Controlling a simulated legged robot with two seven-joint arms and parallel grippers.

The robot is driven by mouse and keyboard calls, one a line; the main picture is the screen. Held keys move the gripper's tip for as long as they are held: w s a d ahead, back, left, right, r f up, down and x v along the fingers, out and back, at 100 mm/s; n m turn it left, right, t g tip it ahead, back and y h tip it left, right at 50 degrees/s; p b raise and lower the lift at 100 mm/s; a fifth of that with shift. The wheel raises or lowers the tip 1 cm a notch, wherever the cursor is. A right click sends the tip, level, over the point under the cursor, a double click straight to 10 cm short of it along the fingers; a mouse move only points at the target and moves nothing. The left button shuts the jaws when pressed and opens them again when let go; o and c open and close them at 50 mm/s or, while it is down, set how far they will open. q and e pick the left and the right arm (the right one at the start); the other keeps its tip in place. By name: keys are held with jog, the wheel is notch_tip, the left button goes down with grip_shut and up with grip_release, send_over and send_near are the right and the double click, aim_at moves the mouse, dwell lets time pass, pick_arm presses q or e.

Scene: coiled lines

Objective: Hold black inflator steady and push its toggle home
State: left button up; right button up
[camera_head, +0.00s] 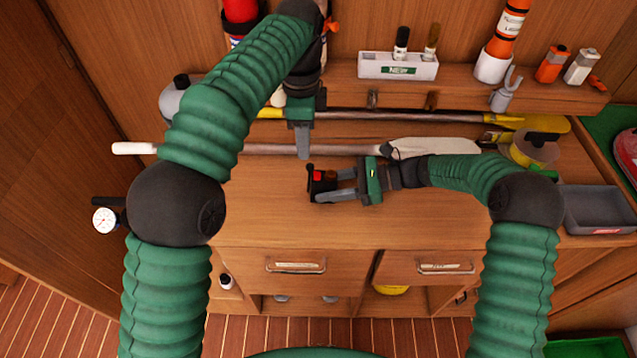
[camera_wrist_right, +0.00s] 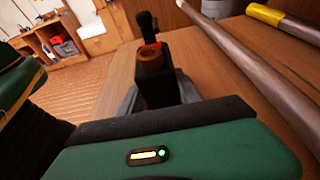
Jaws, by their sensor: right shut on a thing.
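The black inflator (camera_head: 322,180) with a red part stands on the bench top, left of my right gripper. In the right wrist view, the inflator (camera_wrist_right: 158,82) shows a dark upright toggle (camera_wrist_right: 148,26) on top and an orange-brown round part below. My right gripper (camera_head: 327,187) reaches in from the right and is shut on the inflator's body. My left gripper (camera_head: 303,153) points down, above and a little left of the inflator, apart from it. Its fingers overlap in this view, so their gap is hidden. The toggle's exact seating cannot be told.
Long poles (camera_head: 350,150) lie along the back of the bench. A white holder (camera_head: 398,68) with brushes and an orange tube (camera_head: 505,35) stand on the shelf. A grey tray (camera_head: 598,208) sits at right. The bench front is clear.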

pick_arm(q)
notch_tip(320, 180, up, 3)
jog(key=shift+r, duration=0.1)
pick_arm(e)
jog(key=o, duration=1.3)
jog(key=shift+d, duration=0.1)
